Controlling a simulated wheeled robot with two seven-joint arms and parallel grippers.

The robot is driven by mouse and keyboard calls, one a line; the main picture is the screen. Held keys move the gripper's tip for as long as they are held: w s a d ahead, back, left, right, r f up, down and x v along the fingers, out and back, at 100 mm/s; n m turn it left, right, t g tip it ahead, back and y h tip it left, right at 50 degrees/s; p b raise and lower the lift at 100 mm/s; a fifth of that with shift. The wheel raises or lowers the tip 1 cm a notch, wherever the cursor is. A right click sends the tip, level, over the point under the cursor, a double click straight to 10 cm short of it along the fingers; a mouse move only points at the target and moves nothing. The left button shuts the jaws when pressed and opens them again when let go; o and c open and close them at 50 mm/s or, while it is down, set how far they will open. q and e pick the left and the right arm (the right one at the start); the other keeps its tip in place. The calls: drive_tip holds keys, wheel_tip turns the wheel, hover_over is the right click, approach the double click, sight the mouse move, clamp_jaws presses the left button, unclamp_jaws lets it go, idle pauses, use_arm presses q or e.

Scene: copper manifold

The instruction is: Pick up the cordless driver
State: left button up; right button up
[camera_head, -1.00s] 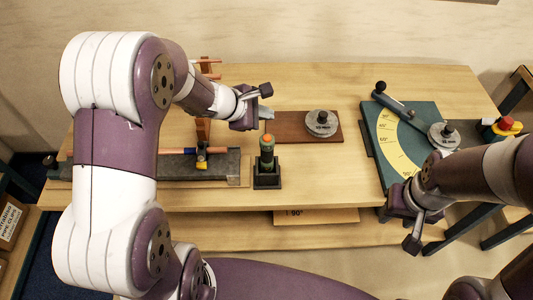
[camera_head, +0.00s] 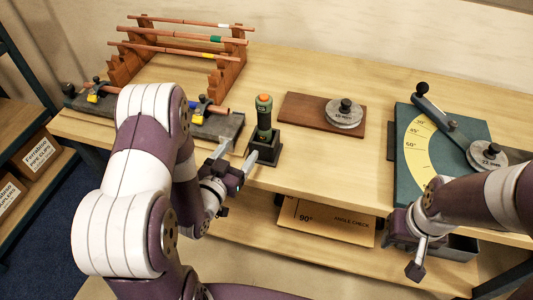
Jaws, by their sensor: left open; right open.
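The cordless driver (camera_head: 264,114) stands upright in a small black holder (camera_head: 265,147) near the front edge of the workbench. It has a dark green body with an orange top. My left gripper (camera_head: 234,156) is open and empty, with its two fingers pointing toward the holder from the left and just in front of it. A finger tip looks close to the holder; I cannot tell if it touches. My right gripper (camera_head: 415,257) is at the bench's front right, away from the driver, seen mostly from behind.
A wooden rack (camera_head: 130,56) with copper pipes stands at the back left. A dark clamp rail (camera_head: 220,126) lies left of the driver. A brown board (camera_head: 296,108) with a round metal former is behind right. A green bending plate (camera_head: 470,130) lies at right.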

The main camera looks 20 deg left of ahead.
sight(261, 129)
use_arm(q)
drive_tip(key=shift+m+t+h, duration=0.3)
drive_tip(key=shift+t+h, duration=0.1)
drive_tip(key=shift+h, duration=0.3)
drive_tip(key=p+x, duration=0.1)
drive_tip(key=x, duration=0.2)
drive_tip(key=d+p+x, duration=0.1)
drive_tip(key=x, duration=0.3)
drive_tip(key=r+p+x, duration=0.1)
drive_tip(key=x, duration=0.3)
drive_tip(key=shift+s+d, duration=0.15)
drive_tip(key=shift+d, duration=0.1)
drive_tip(key=shift+w+f, duration=0.15)
drive_tip(key=shift+w, duration=0.3)
drive_tip(key=shift+s, duration=0.1)
drive_tip(key=c, duration=1.2)
